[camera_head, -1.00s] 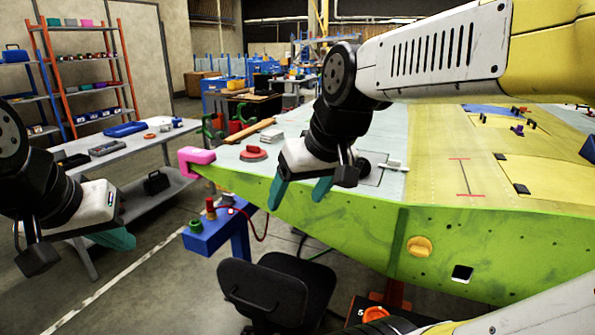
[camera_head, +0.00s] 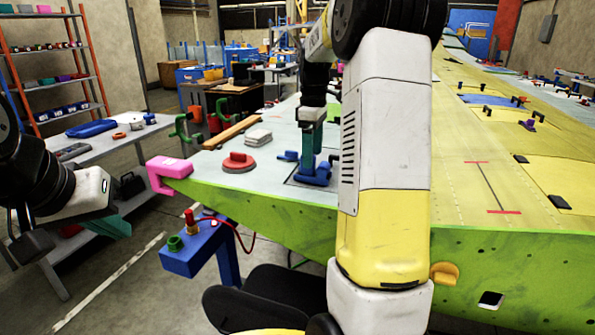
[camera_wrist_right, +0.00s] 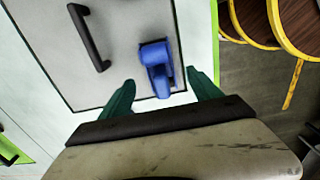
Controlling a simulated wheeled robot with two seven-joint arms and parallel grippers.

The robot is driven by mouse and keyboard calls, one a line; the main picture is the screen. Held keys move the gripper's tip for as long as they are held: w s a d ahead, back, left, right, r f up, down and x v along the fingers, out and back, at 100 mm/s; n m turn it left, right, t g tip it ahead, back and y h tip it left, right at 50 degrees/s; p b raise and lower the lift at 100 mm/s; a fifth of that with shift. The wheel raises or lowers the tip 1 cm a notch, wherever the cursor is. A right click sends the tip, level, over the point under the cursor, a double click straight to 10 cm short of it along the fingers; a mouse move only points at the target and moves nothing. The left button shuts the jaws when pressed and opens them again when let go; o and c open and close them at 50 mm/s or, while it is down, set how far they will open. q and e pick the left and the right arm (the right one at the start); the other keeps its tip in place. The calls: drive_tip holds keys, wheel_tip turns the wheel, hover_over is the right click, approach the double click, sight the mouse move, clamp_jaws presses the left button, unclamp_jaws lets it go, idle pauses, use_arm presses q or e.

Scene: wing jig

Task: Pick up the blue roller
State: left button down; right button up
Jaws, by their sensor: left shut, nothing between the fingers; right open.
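The blue roller (camera_head: 317,174) lies on a grey panel on the wing's upper surface. It also shows in the right wrist view (camera_wrist_right: 157,62), between and just beyond the fingertips. My right gripper (camera_head: 308,140) points down over it with teal fingers apart; in the wrist view the open gripper (camera_wrist_right: 161,79) straddles the roller's near end without visible contact. My forearm hides part of the wing to the right of the roller. My left gripper (camera_head: 108,228) is shut and empty at the left, away from the wing, beside the grey workbench.
A black handle (camera_wrist_right: 90,38) stands on the panel left of the roller. A pink clamp (camera_head: 167,174) grips the wing corner.

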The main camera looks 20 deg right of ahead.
sight(314, 175)
drive_tip(key=f, duration=0.5)
drive_tip(key=shift+s+d+f, duration=0.1)
drive_tip(key=shift+d+f, duration=0.15)
drive_tip(key=shift+f, duration=0.1)
clamp_jaws()
wheel_tip(314, 175, up, 10)
drive_tip(key=shift+r, duration=0.1)
drive_tip(key=c, duration=0.6)
unclamp_jaws()
drive_tip(key=c, duration=0.7)
drive_tip(key=shift+s, duration=0.1)
